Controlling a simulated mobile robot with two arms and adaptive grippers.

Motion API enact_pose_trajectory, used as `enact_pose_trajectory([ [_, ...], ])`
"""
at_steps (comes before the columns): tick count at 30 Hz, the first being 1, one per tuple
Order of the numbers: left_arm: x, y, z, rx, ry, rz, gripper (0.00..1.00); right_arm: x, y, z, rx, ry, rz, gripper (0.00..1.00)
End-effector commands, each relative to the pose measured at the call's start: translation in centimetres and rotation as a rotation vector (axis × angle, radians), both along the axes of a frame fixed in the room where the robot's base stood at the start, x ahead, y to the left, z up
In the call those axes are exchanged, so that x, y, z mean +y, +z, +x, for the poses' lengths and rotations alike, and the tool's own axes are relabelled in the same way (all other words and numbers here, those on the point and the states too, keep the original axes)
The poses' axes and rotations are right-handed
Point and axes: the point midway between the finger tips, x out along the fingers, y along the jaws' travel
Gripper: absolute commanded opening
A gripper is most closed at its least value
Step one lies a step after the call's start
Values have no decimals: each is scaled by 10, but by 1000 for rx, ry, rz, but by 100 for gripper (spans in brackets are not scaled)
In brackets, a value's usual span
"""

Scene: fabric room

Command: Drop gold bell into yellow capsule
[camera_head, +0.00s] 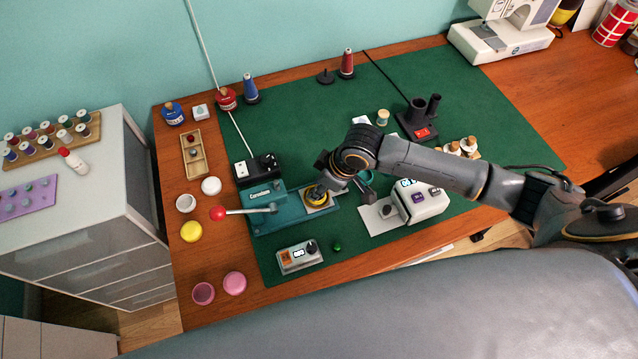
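My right gripper (315,194) reaches in from the right and points down over the end of a teal press (283,217). A yellow ring-like rim, likely an open yellow capsule half (322,206), shows directly below the fingertips. Whether they touch it, I cannot tell. The fingers are small and dark, so I cannot tell if they are open or shut. A rounded yellow capsule half (191,232) lies on the wood left of the press. I cannot make out a gold bell; one may be hidden at the fingertips. My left gripper is not in view.
The press has a red-knobbed lever (218,214). White (186,203) and pink (203,293) capsule halves lie left. A white device (420,202) stands right.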

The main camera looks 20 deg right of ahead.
Motion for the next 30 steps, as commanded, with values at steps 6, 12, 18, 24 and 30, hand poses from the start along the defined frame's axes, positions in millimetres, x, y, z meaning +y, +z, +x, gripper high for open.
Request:
enact_pose_trajectory([
  [6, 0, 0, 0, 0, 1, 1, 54, 0, 0, 0, 0, 0, 0, 45],
  [12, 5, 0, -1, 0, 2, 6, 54, -2, 4, -1, -1, 0, -1, 45],
  [18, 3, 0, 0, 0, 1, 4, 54, -11, 33, -9, -4, 2, -1, 45],
  [24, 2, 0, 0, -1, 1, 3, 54, -23, 74, -20, -4, 1, -1, 45],
  [30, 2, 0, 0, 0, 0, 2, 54, -31, 102, -28, -2, 0, -1, 45],
])
